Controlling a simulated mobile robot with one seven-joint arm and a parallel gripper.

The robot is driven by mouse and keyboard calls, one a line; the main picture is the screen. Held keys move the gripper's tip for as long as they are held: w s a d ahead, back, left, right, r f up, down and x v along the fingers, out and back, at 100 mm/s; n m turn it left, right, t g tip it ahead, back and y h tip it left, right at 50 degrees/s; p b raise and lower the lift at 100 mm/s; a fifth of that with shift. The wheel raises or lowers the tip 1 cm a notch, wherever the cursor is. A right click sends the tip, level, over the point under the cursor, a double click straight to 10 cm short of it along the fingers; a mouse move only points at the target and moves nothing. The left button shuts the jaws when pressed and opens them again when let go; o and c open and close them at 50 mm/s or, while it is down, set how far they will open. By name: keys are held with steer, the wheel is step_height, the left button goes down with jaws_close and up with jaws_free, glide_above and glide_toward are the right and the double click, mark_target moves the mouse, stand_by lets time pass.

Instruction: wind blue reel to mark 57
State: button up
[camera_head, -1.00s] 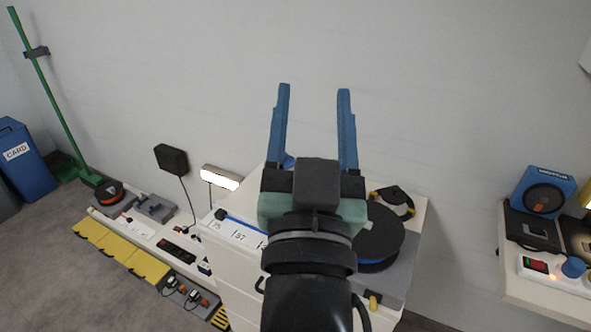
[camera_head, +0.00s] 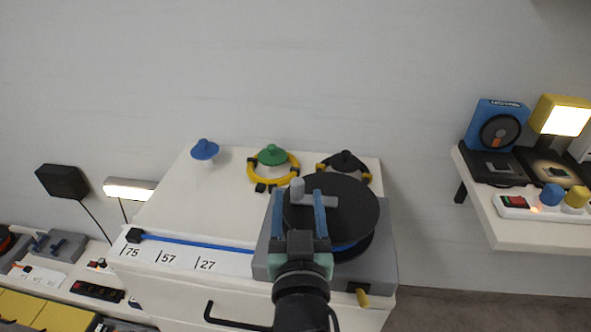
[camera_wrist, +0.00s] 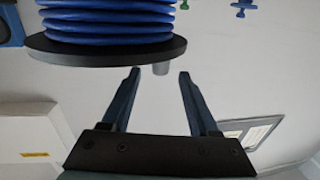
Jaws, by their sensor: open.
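The blue reel (camera_head: 350,210) has black flanges and stands on a grey base at the right of the cabinet top. The wrist view shows its blue cable windings (camera_wrist: 110,22). A grey crank handle (camera_head: 297,186) sticks up from its top. The blue cable (camera_head: 200,242) runs left to a black end piece (camera_head: 134,235) by mark 75; mark 57 (camera_head: 168,258) and mark 27 lie right of it. My gripper (camera_head: 299,195) is open, its fingers either side of the handle in the head view. In the wrist view the handle's grey end (camera_wrist: 160,68) shows between the fingertips.
A yellow-tipped lever (camera_head: 361,296) projects from the base's front. Blue, green and black pegs stand behind, with a yellow coil (camera_head: 271,182) on the green one. A right-hand shelf (camera_head: 540,232) holds devices and a lamp. A black hooked bar (camera_head: 235,322) crosses the cabinet front.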

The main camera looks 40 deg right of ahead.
mark_target(297, 180)
steer(key=x, duration=0.8)
jaws_close()
steer(key=shift+a, duration=0.1)
stand_by(1.2)
